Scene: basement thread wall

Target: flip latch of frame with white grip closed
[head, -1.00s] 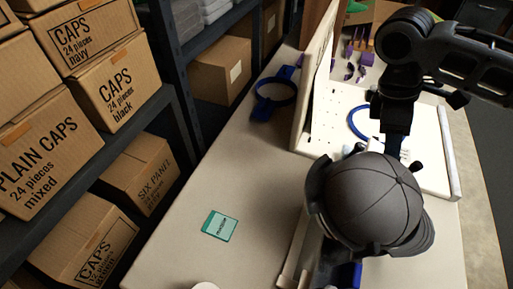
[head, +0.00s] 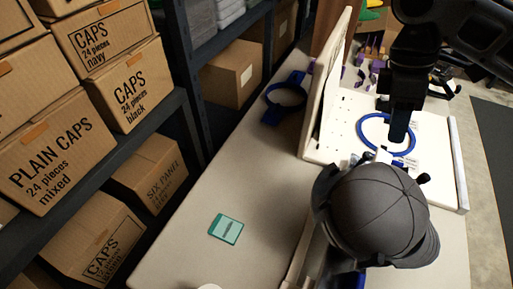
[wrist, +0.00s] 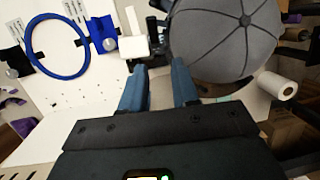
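A dark grey cap (head: 378,212) sits on a dark holder at the bench's near right; it also fills the upper right of the wrist view (wrist: 225,35). A white block-like grip (wrist: 135,46) stands beside the cap, left of and beyond my fingertips; it shows small in the head view (head: 383,155). Dark parts join it near the cap; the latch position is unclear. My gripper (wrist: 160,68) is open and empty, with two blue-grey fingers apart, close to the grip but not around it. In the head view my gripper (head: 398,138) points down behind the cap.
A blue hoop (head: 362,133) lies on the white pegboard (head: 340,148) behind the cap. A teal packet (head: 226,229) lies on the open bench (head: 190,240). Boxes fill the left shelves.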

